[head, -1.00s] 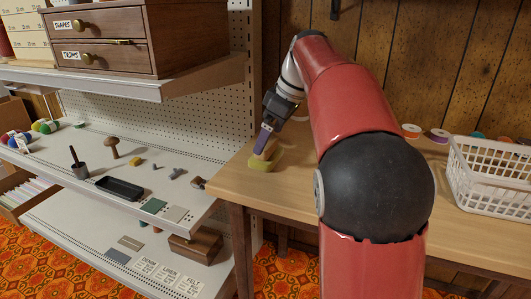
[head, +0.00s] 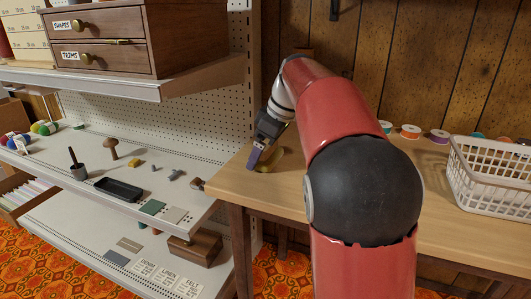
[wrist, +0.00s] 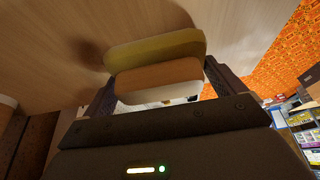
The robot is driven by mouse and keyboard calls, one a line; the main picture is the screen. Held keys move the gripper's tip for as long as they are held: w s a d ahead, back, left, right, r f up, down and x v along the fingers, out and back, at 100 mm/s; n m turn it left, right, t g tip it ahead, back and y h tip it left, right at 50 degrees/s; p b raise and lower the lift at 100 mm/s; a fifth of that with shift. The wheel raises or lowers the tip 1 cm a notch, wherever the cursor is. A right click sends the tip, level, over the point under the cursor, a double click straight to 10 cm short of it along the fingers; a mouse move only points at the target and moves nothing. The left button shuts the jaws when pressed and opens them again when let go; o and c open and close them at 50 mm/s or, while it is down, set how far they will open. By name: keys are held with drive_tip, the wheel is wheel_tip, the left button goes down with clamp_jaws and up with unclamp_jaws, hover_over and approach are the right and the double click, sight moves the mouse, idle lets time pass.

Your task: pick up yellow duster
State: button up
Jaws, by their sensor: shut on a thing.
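The yellow duster (head: 270,161) is a small block with a yellow pad at the left end of the wooden table. In the wrist view its yellow pad (wrist: 155,48) and its tan wooden back (wrist: 158,82) lie between the fingers. My gripper (head: 257,160) is shut on the duster, with a dark finger on each side of the wooden part. In the head view the near finger hides part of the duster. I cannot tell whether the pad touches the table.
The wooden table (head: 296,195) has clear room right of the duster. A white basket (head: 490,178) and several thread spools (head: 410,131) stand at its right. A metal shelf unit (head: 205,79) stands close at the left, with small tools and a black tray (head: 119,188).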

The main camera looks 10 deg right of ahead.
wheel_tip(320, 180, up, 20)
drive_tip(key=p, duration=0.4)
idle(0.3)
drive_tip(key=o, duration=0.4)
drive_tip(key=shift+c, duration=1.4)
